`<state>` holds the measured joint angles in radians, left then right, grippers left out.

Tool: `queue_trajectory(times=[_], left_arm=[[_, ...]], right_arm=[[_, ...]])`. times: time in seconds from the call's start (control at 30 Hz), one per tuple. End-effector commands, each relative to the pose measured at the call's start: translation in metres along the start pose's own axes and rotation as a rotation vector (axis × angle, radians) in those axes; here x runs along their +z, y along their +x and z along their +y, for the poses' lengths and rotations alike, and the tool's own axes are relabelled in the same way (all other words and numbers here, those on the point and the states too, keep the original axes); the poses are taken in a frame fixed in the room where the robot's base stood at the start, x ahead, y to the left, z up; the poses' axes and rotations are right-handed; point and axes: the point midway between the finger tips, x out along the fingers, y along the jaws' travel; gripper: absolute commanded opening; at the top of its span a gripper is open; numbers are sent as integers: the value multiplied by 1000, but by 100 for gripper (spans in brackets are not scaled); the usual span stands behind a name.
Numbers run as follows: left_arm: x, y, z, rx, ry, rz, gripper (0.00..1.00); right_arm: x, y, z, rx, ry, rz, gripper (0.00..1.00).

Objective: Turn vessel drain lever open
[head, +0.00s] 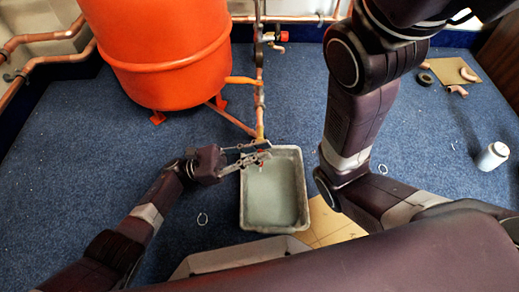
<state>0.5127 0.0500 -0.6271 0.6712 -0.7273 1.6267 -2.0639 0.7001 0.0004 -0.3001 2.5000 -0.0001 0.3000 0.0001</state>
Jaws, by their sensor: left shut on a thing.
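The large orange-red vessel (165,50) stands at the upper left on short feet. A copper pipe (260,95) comes down beside it to a drain outlet above the far edge of a grey tray (243,205). My left gripper (259,153) is at this outlet and is shut on the drain lever, which its fingers mostly hide. The lever's exact angle cannot be told. My right arm rises on the right of the head view, and its gripper is not in view.
Copper pipes (60,35) run along the wall, with a red valve handle (284,36) at the top. A white can (492,156) and a brown board with fittings (452,74) are at the right. A tan board (325,226) lies beside the tray. Blue carpet is mostly clear.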

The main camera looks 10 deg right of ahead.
Motion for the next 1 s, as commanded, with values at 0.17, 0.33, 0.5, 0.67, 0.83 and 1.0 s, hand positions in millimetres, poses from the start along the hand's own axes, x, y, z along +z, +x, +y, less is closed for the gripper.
queue_trajectory(times=[0.17, 0.33, 0.5, 0.67, 0.83, 1.0], left_arm=[[0, -1, 0, 2, 0, 0, 23], [0, -1, 0, 1, 0, 0, 32], [0, -1, 0, 1, 0, 0, 32], [0, -9, 0, 2, 0, 1, 32], [11, -38, 1, 5, 1, 4, 32], [30, -76, 1, 5, 0, 3, 32]], right_arm=[[0, 0, 0, 0, 0, 1, 31], [0, 0, 0, 0, 0, 1, 31], [0, 0, 1, 3, 1, 1, 31], [0, 0, 1, 3, 0, 0, 31], [0, 0, 0, 2, 0, 0, 31], [0, 0, 0, 1, 0, 0, 31]])
